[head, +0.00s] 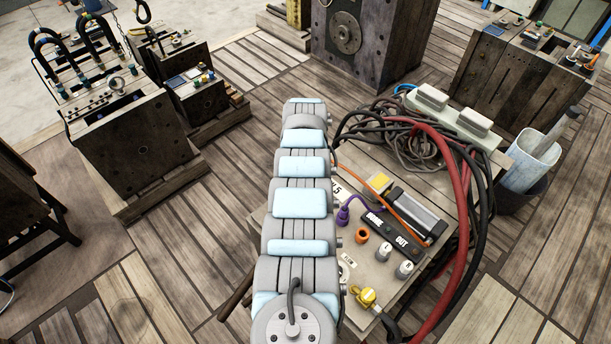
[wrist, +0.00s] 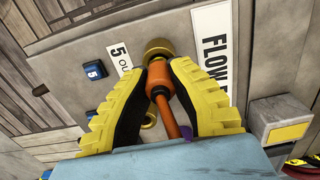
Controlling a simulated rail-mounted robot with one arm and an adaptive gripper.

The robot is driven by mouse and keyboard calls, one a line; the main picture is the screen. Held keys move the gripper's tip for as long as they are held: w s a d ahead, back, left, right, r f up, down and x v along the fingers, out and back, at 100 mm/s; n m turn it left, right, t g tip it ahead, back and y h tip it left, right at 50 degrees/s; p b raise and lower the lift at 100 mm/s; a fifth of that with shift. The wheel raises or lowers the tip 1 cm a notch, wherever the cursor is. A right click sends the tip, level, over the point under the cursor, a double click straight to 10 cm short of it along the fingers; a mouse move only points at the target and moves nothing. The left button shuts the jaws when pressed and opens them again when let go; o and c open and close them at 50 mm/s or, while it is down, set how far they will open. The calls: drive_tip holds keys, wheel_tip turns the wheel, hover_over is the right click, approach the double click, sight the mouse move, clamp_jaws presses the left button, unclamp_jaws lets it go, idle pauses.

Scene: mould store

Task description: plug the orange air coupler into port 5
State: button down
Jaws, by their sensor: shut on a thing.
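In the wrist view my gripper (wrist: 168,72) has its two yellow ribbed fingers closed around the orange air coupler (wrist: 167,115). The coupler's front end points at a brass port (wrist: 158,47) on the grey panel. In the head view my arm hides the gripper and held coupler. An orange hose (head: 372,192) runs out from behind the arm.
The panel board (head: 378,277) carries a purple fitting (head: 343,215), an orange fitting (head: 362,236), a yellow fitting (head: 367,297) and grey knobs (head: 384,251). Thick red (head: 463,190) and black hoses hang close on the right.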

drive_tip(key=shift+f, duration=0.3)
idle(0.4)
drive_tip(key=c, duration=0.6)
unclamp_jaws()
drive_tip(key=shift+r, duration=0.1)
drive_tip(key=shift+r+p, duration=3.25)
drive_tip(key=shift+r, duration=0.5)
